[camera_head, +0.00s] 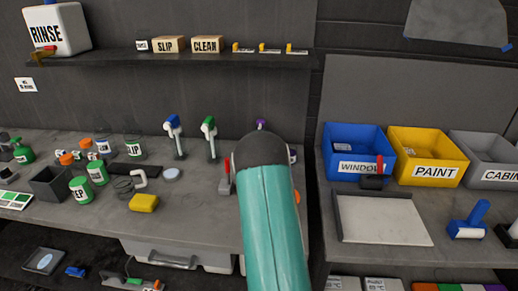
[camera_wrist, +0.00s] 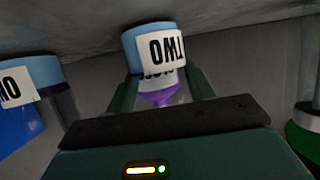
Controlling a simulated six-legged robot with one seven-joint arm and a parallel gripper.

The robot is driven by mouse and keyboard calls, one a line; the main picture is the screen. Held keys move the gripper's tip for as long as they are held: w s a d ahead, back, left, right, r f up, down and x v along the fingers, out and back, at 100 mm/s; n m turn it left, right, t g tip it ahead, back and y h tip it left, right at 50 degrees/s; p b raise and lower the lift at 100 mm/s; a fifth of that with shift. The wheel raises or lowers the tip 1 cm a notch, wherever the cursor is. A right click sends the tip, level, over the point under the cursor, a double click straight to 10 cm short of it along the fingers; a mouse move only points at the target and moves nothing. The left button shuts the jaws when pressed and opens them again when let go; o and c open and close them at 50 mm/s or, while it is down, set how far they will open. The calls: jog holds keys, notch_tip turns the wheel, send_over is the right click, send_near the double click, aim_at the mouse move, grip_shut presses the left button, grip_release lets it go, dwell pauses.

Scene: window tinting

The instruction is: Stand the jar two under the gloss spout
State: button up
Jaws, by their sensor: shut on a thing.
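The jar two (camera_wrist: 155,45), light blue with a white TWO label, is in the wrist view, where the writing shows upside down. My gripper (camera_wrist: 160,85) is shut on it, one dark green finger on each side. A purple part (camera_wrist: 156,98) and part of another label, which looks like GLOSS, show just beyond the jar between the fingers. I cannot tell whether the jar rests on the grey bench surface. In the head view a purple spout top (camera_head: 262,124) shows just above my teal arm; my gripper and the jar are hidden behind the arm.
In the wrist view, a similar blue-rimmed jar (camera_wrist: 32,78) stands at left and a green-and-dark container (camera_wrist: 303,128) at right. In the head view, blue (camera_head: 173,122) and green (camera_head: 209,124) spouts stand left of my arm. A yellow sponge (camera_head: 144,202) lies on the bench.

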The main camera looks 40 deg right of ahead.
jog(key=o, duration=1.1)
jog(key=shift+c, duration=0.2)
jog(key=shift+r, duration=0.25)
jog(key=v, duration=1.2)
